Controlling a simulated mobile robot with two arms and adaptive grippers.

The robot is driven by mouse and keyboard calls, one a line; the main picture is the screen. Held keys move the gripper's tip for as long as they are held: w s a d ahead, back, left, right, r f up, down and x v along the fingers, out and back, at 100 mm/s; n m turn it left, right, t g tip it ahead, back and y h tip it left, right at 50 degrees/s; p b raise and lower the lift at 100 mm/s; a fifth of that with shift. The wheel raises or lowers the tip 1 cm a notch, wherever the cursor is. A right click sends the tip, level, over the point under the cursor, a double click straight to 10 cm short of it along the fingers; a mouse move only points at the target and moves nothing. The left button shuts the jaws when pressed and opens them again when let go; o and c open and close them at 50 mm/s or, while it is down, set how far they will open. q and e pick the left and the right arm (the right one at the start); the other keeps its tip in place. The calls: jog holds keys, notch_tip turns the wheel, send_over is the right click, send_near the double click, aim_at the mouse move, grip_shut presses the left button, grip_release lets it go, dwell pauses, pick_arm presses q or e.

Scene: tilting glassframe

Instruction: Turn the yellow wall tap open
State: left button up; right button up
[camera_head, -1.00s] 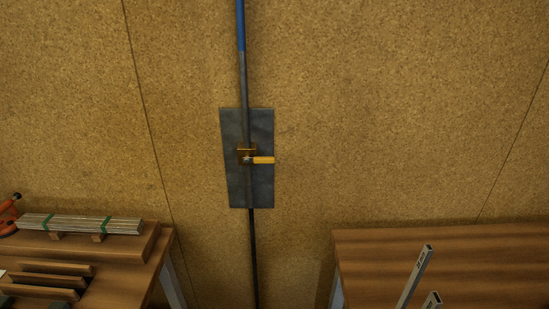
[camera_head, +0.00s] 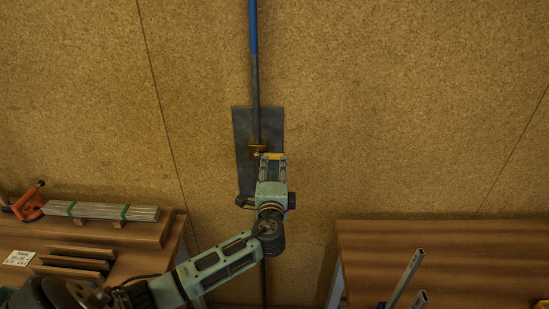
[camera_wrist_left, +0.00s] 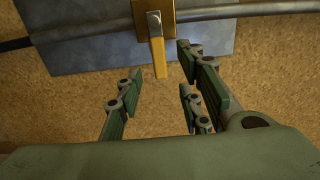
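The yellow wall tap handle (camera_head: 275,156) sticks out to the right from the brass tap body (camera_head: 257,148) on a dark plate (camera_head: 242,125), mostly hidden behind my left gripper (camera_head: 272,163). In the left wrist view, the handle (camera_wrist_left: 158,58) points down from the brass body (camera_wrist_left: 168,15). My left gripper (camera_wrist_left: 158,88) is open, with one finger to the left of the handle and two to its right. The handle's end lies about between the fingertips; I see no clear contact. My right gripper is not in view.
A blue and grey pipe (camera_head: 254,60) runs vertically through the tap on a cork-like wall (camera_head: 400,110). A wooden bench (camera_head: 150,236) with bundled strips (camera_head: 100,211) stands left. Another bench (camera_head: 450,245) with metal profiles (camera_head: 408,275) stands right.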

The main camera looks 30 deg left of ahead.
aim_at(275, 158)
pick_arm(q)
jog(key=shift+p+x, duration=0.6)
jog(key=shift+x, duration=1.9)
jog(key=shift+f, duration=0.1)
jog(key=shift+c, duration=0.3)
grip_shut()
jog(key=shift+d, duration=0.1)
